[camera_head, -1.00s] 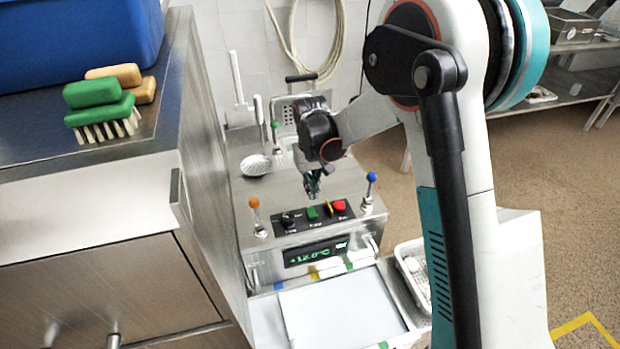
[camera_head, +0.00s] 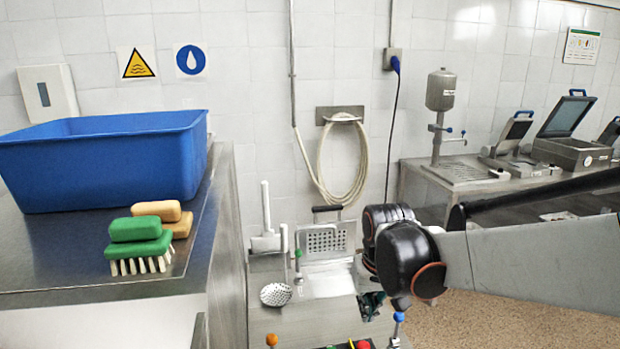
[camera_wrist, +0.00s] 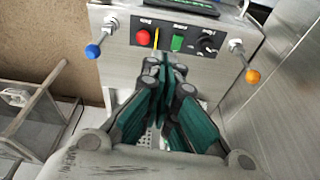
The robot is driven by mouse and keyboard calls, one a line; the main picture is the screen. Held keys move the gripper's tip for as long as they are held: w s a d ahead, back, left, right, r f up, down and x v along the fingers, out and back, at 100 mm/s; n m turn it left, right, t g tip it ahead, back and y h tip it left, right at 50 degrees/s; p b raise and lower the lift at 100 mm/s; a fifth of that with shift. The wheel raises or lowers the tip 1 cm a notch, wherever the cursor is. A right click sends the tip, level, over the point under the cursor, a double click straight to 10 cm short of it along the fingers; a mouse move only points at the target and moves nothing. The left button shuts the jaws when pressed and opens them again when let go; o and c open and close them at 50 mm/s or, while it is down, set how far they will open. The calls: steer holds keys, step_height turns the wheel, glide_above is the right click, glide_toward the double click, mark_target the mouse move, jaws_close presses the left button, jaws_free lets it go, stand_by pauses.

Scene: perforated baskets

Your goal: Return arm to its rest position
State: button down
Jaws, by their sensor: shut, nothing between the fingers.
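My gripper (camera_wrist: 163,88) fills the middle of the wrist view, its teal fingers together and empty. It points toward the front panel of a steel machine (camera_wrist: 215,62), with a red button (camera_wrist: 143,37), a green switch (camera_wrist: 177,42) and a black knob (camera_wrist: 208,43). In the head view my gripper (camera_head: 371,305) hangs below the dark wrist joint, partly hidden by it, above the machine top. My arm reaches in from the right edge.
A blue-knobbed lever (camera_wrist: 93,51) and an orange-knobbed lever (camera_wrist: 252,76) flank the panel. A steel counter (camera_head: 100,270) at left holds a blue tub (camera_head: 100,165) and brushes (camera_head: 140,240).

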steer(key=s+d+r+t, duration=0.2)
steer(key=s+d, duration=0.1)
steer(key=s, duration=0.6)
steer(key=s+d+r+m+t, duration=0.1)
steer(key=s+d+r+t, duration=0.1)
steer(key=s, duration=0.8)
steer(key=shift+s+d+r, duration=0.25)
steer(key=shift+d+r, duration=0.15)
steer(key=shift+d, duration=0.45)
steer(key=shift+s+a, duration=0.1)
